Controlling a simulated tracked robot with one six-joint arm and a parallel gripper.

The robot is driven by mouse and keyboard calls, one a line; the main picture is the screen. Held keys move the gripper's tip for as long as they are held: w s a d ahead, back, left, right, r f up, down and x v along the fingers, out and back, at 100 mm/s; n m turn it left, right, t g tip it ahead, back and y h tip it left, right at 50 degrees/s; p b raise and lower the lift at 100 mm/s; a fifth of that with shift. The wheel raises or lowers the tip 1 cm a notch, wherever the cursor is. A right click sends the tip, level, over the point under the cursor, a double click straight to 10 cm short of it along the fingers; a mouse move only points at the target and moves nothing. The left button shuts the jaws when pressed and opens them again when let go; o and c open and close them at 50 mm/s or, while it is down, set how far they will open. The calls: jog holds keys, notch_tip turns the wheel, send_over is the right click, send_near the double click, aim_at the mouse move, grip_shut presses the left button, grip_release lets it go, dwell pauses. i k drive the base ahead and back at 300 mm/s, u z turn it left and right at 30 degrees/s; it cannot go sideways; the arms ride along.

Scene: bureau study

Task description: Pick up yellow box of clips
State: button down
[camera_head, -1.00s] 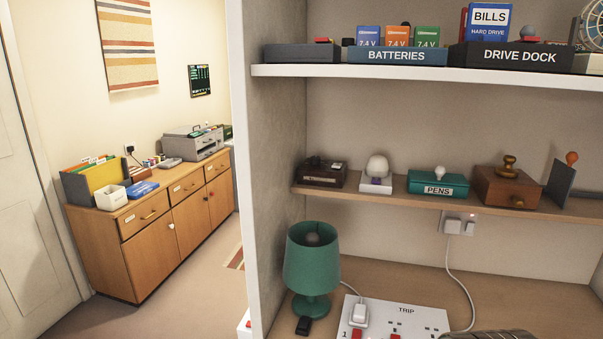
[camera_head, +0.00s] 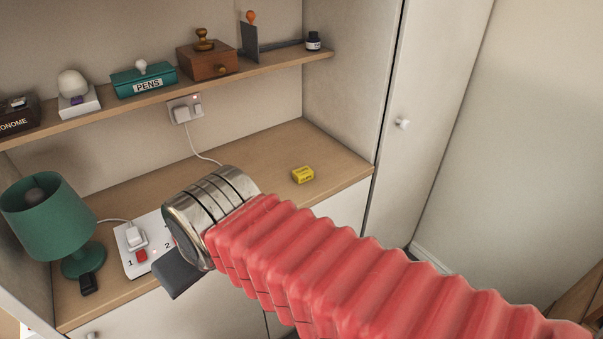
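A small yellow box of clips (camera_head: 302,174) lies on the wooden desk surface, near its right end and a little behind the front edge. My arm, with a red ribbed sleeve and a metal cuff, reaches in from the lower right. My gripper (camera_head: 180,276) shows only as a dark grey piece below the cuff, over the desk's front edge and to the left of the yellow box. The fingertips are hidden, so I cannot tell whether it is open or shut. The yellow box is clear of the arm.
A shelf (camera_head: 240,74) above holds a pens box (camera_head: 143,80) and a wooden box (camera_head: 207,61). The desk around the yellow box is bare.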

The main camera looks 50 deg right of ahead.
aim_at(303, 175)
jog(key=z, duration=1.3)
jog(key=k, duration=0.45)
jog(key=z, duration=0.2)
jog(key=i, duration=0.5)
jog(key=u, duration=0.05)
